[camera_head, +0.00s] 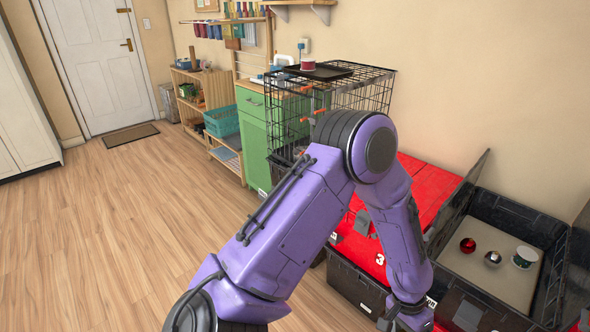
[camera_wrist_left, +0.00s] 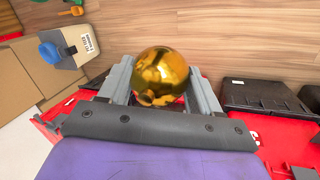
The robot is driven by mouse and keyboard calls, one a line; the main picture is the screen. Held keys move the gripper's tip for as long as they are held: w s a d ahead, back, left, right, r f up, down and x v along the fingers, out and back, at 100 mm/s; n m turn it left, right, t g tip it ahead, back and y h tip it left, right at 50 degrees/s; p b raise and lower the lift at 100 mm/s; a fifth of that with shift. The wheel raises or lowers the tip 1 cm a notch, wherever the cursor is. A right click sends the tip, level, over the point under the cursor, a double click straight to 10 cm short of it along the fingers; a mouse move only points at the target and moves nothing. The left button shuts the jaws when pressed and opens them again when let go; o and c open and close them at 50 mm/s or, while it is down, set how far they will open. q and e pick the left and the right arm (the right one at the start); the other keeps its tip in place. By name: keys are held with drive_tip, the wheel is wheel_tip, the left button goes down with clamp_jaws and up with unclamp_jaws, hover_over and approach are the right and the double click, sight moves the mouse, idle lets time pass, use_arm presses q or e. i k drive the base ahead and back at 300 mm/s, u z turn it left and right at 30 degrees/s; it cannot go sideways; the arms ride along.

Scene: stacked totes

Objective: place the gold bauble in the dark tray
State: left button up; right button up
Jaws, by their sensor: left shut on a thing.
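The gold bauble (camera_wrist_left: 160,77) is shiny and round, and sits between the two grey fingers of my left gripper (camera_wrist_left: 162,88) in the left wrist view. The gripper is shut on it. In the head view my purple left arm reaches down to the lower right, and the bauble cannot be made out there. A flat dark tray (camera_head: 330,72) lies on top of the black wire crate at the back, with a red and white cup (camera_head: 308,63) on it. My left gripper is well away from this tray. My right gripper is not in view.
An open black tote (camera_head: 487,293) at the right holds a red bauble (camera_head: 467,245), a silver bauble (camera_head: 492,258) and a white cup (camera_head: 524,257). Red-lidded totes (camera_head: 420,176) stand beside it. The wire crate (camera_head: 375,92) rises behind my arm. The wood floor at left is clear.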

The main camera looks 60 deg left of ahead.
sight(329, 75)
drive_tip(key=k, duration=0.25)
drive_tip(key=u, duration=2.35)
drive_tip(key=i, duration=1.7)
drive_tip(key=z, duration=1.5)
